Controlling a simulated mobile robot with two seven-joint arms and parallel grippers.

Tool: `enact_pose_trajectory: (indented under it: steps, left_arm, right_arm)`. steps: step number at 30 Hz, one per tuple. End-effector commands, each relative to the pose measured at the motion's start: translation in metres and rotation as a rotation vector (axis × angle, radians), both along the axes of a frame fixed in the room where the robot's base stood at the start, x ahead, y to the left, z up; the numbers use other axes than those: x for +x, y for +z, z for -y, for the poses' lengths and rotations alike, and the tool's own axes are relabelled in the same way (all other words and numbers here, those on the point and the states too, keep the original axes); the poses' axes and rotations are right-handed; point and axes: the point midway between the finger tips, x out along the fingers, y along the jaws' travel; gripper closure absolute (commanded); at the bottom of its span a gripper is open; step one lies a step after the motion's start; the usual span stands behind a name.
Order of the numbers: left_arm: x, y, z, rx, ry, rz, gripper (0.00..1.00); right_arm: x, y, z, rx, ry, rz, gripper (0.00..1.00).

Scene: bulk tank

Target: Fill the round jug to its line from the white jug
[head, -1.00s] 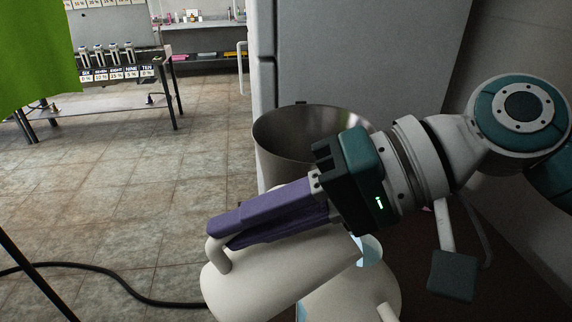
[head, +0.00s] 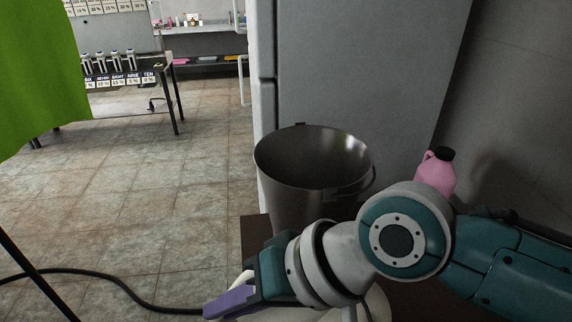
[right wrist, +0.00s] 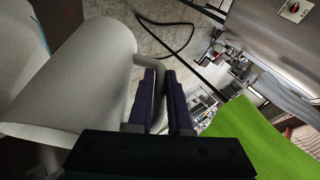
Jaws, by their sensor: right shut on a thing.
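My right gripper (head: 228,303) has purple fingers, shut around the handle of the white jug. In the right wrist view the fingers (right wrist: 160,100) close on that handle, and the white jug (right wrist: 85,75) lies tilted, with its wide end to the left. In the head view only a small piece of the white jug (head: 243,279) shows behind my gripper. A pale rounded vessel (head: 378,305), probably the round jug, shows partly below my right arm. Its line and the liquid level are hidden. My left gripper is not in view.
A steel bucket (head: 313,195) stands just behind my right arm, on a dark brown surface (head: 255,232). A pink jug with a black cap (head: 437,172) stands at the right. A grey cabinet (head: 360,70) rises behind. Tiled floor is open at the left, with a black cable (head: 110,290).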

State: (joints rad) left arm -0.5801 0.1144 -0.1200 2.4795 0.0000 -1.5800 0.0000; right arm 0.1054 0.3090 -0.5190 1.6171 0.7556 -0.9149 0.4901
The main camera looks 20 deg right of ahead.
Motion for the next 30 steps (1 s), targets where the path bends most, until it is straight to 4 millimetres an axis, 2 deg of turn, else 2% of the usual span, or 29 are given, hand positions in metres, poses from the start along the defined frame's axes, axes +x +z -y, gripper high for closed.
enact_pose_trajectory:
  steps: [1, 5, 12, 18, 24, 30]
  left_arm:
    - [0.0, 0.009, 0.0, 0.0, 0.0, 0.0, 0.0]
    - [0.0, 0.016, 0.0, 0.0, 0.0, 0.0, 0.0]
    - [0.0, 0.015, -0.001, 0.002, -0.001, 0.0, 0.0]
    - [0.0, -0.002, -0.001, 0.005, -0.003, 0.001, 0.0]
    - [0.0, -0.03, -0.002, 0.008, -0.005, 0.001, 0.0]
    - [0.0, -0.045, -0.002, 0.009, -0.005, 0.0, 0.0]
  right_arm:
    - [0.0, 0.001, -0.005, -0.028, 0.002, 0.002, 1.0]
    - [0.0, -0.014, -0.016, -0.117, 0.004, 0.006, 1.0]
    - [-0.002, -0.043, -0.035, -0.285, 0.012, 0.015, 1.0]
    - [-0.002, -0.071, -0.048, -0.435, 0.018, 0.022, 1.0]
    - [-0.003, -0.098, -0.056, -0.587, 0.021, 0.028, 1.0]
    - [-0.002, -0.107, -0.059, -0.675, 0.022, 0.033, 1.0]
